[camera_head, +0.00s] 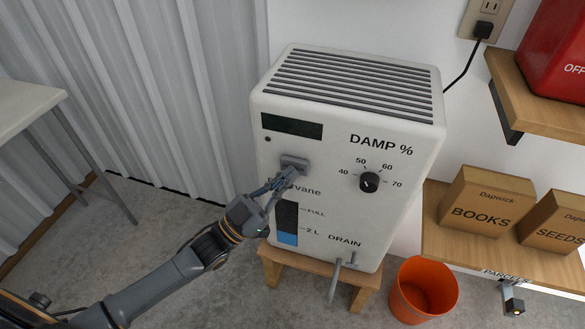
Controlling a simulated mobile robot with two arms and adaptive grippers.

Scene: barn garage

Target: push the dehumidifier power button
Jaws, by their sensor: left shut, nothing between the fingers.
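The white dehumidifier (345,120) stands upright on a small wooden stool, its front facing me. A grey rectangular button (294,162) sits on its upper left front, below a dark, blank display (292,125). I take it for the power button; no label on it is readable. My left gripper (289,176) is shut and empty, its fingertips at the lower edge of the button. I cannot tell whether they touch it. The fingers cover part of the brand name. My right gripper is not in view.
A black dial (369,182), water gauge (287,222) and drain tap (350,258) are also on the front. An orange bucket (423,290) stands at lower right. Shelves with boxes (487,203) and a red case (553,50) are right; a table (28,105) is left.

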